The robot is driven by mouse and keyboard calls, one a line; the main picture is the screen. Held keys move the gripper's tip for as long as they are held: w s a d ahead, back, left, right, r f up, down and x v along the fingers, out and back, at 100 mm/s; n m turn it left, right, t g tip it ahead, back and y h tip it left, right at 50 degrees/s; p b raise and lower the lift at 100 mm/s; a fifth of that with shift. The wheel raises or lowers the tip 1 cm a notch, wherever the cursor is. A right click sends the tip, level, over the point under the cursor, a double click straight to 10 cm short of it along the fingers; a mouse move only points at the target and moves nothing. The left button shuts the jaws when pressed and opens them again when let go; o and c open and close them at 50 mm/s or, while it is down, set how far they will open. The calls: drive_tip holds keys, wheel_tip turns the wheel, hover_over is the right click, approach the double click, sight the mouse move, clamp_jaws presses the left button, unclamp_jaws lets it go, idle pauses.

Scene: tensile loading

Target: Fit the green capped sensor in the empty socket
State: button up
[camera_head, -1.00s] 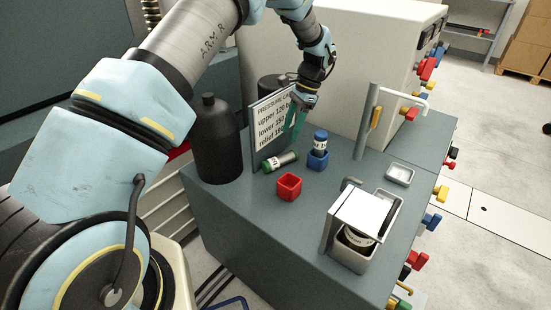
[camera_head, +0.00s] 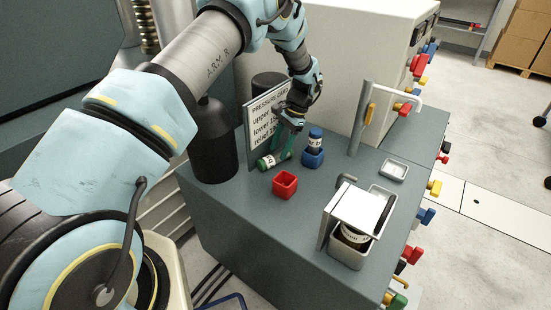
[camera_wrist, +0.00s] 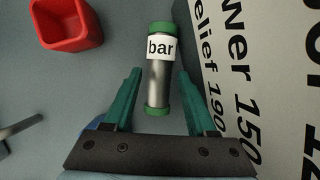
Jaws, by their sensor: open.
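The green capped sensor (camera_head: 273,160) lies on its side on the grey-green bench top, by the foot of the pressure sign. In the wrist view the sensor (camera_wrist: 158,70) has green ends, a grey body and a white label reading "bar". My gripper (camera_head: 280,150) is open above it. In the wrist view the green fingers (camera_wrist: 160,90) stand apart on either side of its lower part, with nothing gripped. The red socket (camera_head: 285,184) is empty and stands in front of the sensor; it also shows top left in the wrist view (camera_wrist: 68,22). The blue socket (camera_head: 313,158) holds a blue capped sensor (camera_head: 315,138).
The pressure sign (camera_head: 264,125) stands upright close beside the sensor. A black bottle (camera_head: 212,145) stands to the left. A metal box with a white lid (camera_head: 357,206), a shallow tray (camera_head: 394,170) and a grey post with a handle (camera_head: 361,120) stand to the right.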

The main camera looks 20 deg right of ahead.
sight(277, 154)
drive_tip(key=shift+x, duration=1.55)
drive_tip(key=shift+d, duration=0.1)
clamp_jaws()
